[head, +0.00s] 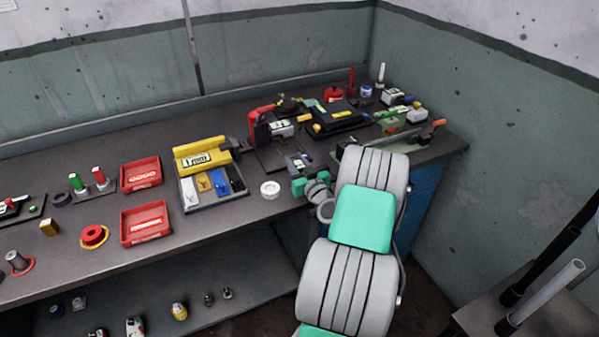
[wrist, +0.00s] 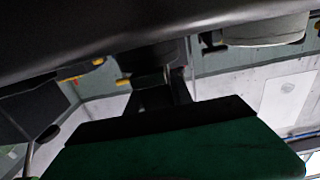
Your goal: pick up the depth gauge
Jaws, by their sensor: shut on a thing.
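A small grey device with a pale display, which looks like the depth gauge (head: 299,162), is at the front of the bench, right of the yellow-topped tray. My gripper (head: 300,174) is at this device, just past my green and grey wrist, and is shut on it. My wrist hides part of the grip. In the wrist view, the dark jaws (wrist: 160,92) show close up beyond a large dark green block. The gauge is hard to make out there, and I cannot tell whether it is clear of the bench.
A white ring (head: 270,189) lies left of my gripper. The tray (head: 216,206) with coloured pieces and two red bins (head: 141,174) stand further left. A red clamp-like tool (head: 260,121) and a black case (head: 338,117) are behind. My arm covers the bench's front right.

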